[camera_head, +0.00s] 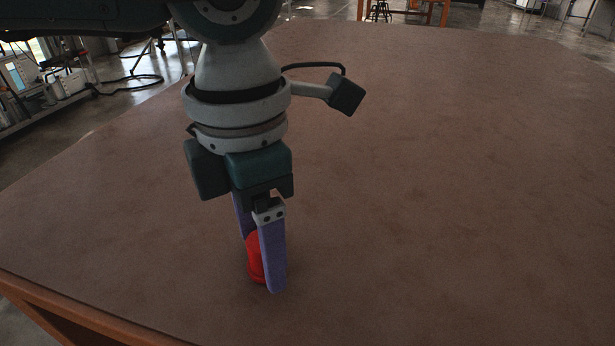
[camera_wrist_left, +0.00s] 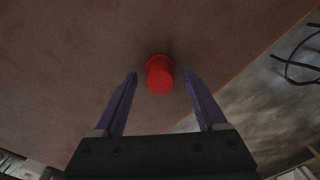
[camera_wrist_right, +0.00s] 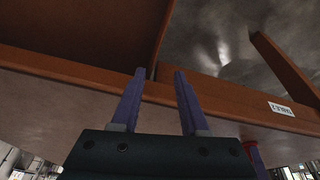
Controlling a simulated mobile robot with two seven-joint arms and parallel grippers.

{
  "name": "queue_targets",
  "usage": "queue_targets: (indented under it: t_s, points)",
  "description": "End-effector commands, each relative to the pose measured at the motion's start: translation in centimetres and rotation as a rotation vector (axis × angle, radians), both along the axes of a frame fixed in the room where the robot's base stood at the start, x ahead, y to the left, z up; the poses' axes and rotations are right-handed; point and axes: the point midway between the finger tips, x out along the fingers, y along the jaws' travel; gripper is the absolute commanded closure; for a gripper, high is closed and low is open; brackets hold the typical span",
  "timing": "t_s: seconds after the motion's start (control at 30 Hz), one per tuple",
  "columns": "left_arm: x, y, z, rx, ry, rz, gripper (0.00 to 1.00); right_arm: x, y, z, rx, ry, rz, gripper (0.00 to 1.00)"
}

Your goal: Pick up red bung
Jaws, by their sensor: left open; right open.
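The red bung (camera_head: 255,258) stands on the brown table (camera_head: 430,180), near its front left part. It also shows in the left wrist view (camera_wrist_left: 159,75), a little beyond the fingertips and roughly centred between them. My left gripper (camera_head: 262,268) points down at the bung with its fingers apart. In the head view its near finger hides part of the bung. Gaps show on both sides of the bung in the left wrist view. My right gripper (camera_wrist_right: 159,73) is open and empty, facing the orange-brown table edge (camera_wrist_right: 235,95).
The table top is otherwise bare, with wide free room to the right of the bung. Its orange front edge (camera_head: 60,310) lies close at lower left. A white label (camera_wrist_right: 281,109) is on the edge in the right wrist view. Equipment (camera_head: 45,80) stands on the floor at the left.

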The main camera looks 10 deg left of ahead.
Motion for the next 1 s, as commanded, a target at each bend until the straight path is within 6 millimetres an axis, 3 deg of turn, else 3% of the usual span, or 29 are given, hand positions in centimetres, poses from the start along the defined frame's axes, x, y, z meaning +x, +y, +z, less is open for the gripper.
queue_targets:
  t_s: [0.3,0.9,1.0]
  points:
    - [0.00,-0.01,-0.71,-0.001,-0.001,0.000,0.27,-0.02,0.12,-0.14,0.005,0.001,-0.003,0.55]
    - [0.01,-0.01,-0.68,0.000,0.000,0.000,0.95,-0.03,0.21,-0.15,0.008,0.001,-0.005,0.55]
    - [0.00,-0.01,-0.68,0.000,0.000,0.000,1.00,-0.03,0.21,-0.15,0.008,0.001,-0.005,0.55]
